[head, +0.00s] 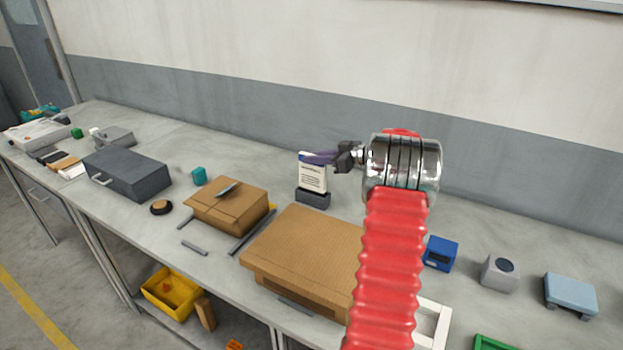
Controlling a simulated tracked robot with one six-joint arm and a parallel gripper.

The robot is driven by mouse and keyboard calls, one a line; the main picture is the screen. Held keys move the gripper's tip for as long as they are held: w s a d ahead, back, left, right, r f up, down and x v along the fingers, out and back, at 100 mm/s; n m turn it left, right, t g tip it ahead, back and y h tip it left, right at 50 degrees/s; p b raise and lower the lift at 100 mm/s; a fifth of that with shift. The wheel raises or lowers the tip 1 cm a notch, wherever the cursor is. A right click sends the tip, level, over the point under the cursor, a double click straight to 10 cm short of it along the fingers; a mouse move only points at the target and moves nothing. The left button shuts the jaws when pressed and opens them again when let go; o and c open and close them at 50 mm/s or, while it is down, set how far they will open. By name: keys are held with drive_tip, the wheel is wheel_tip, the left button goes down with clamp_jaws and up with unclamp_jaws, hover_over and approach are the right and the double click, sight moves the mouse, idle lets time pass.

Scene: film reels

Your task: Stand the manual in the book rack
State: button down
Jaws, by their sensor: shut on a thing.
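The manual (313,178) is a white booklet with dark print lines, upright in the head view. Its lower edge meets the dark grey book rack (313,198), a small block on the bench near the wall. I cannot tell whether the manual sits inside the slot or just in front of or above it. My gripper (319,158) reaches in from the right and is shut on the manual near its top.
A large cardboard box (305,250) stands in front of the rack, with a smaller box (227,205) to its left. A dark grey case (127,172) lies farther left. A blue block (441,253) is right of my arm. Bare bench surrounds the rack's left side.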

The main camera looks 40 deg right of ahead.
sight(300, 172)
drive_tip(key=shift+f, duration=0.95)
drive_tip(key=shift+f, duration=1.75)
drive_tip(key=c, duration=1.7)
unclamp_jaws()
drive_tip(key=shift+f, duration=0.15)
drive_tip(key=v, duration=1.2)
drive_tip(key=shift+w, duration=0.1)
